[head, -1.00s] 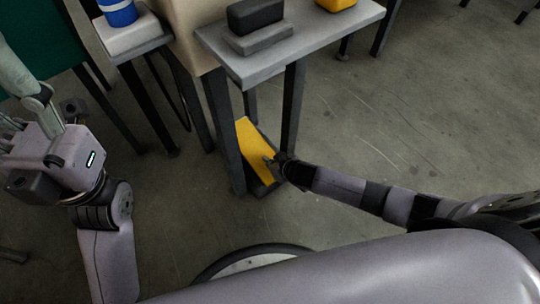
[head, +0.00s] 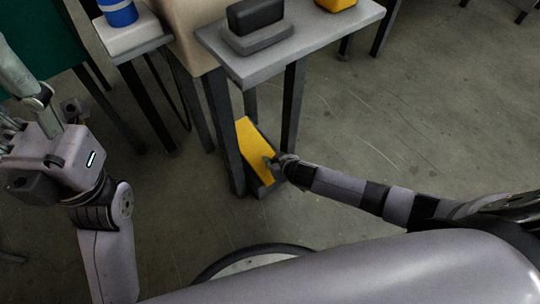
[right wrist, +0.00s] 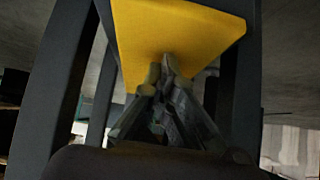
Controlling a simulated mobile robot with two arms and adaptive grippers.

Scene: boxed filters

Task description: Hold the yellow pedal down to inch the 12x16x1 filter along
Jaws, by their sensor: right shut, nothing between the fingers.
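The yellow pedal (head: 254,146) is a tilted plate in a dark frame, low between the legs of a small grey table. It also shows at the top of the right wrist view (right wrist: 180,28). My right gripper (head: 271,160) is shut and empty, its fingertips at the lower part of the pedal. In the right wrist view its closed fingertips (right wrist: 163,72) overlap the yellow face and seem to touch it. I cannot tell how far the pedal is pressed. My left gripper (head: 10,125) shows only in part at the left edge. No 12x16x1 filter is recognizable.
The grey table (head: 270,67) stands over the pedal and bears a black block (head: 256,14) on a grey base and a yellow object (head: 335,3). Left of it, a blue container (head: 118,10) stands on a pale stand. Table legs flank the pedal closely. The floor at right is open.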

